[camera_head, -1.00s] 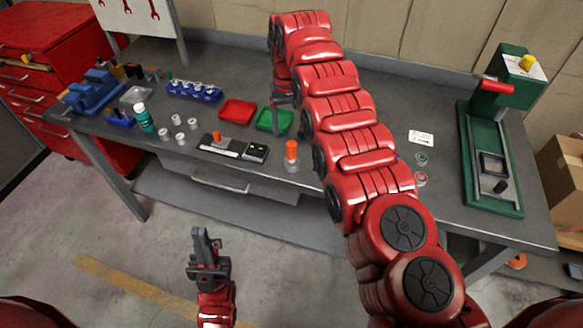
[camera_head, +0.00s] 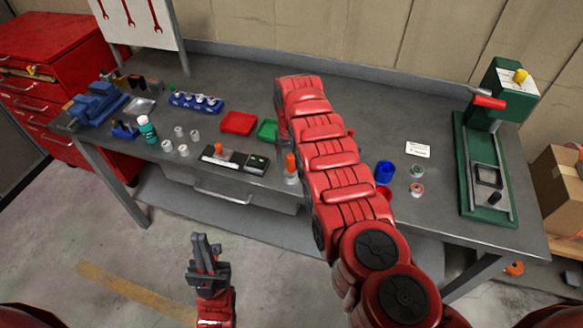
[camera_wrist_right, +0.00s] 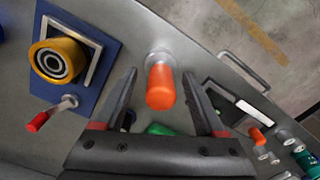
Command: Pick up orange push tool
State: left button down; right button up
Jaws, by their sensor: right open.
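The orange push tool (camera_head: 291,163) stands upright near the front edge of the grey workbench, just left of my right arm in the head view. In the right wrist view its orange handle (camera_wrist_right: 160,88) shows between the two fingers, with a pale base beyond it. My right gripper (camera_wrist_right: 161,75) is open and the fingers stand apart from the handle on both sides. In the head view my right arm hides this gripper. My left gripper (camera_head: 205,245) hangs in front of the bench, away from the tool; its finger gap is unclear.
A black-and-white fixture (camera_head: 235,159) with another orange knob lies left of the tool. Red (camera_head: 238,123) and green (camera_head: 267,130) trays are behind. A blue ring (camera_head: 384,172) stands right of my arm. A green press (camera_head: 487,165) stands at the bench's right end.

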jog(key=shift+r, duration=0.1)
grip_shut()
dwell(0.3)
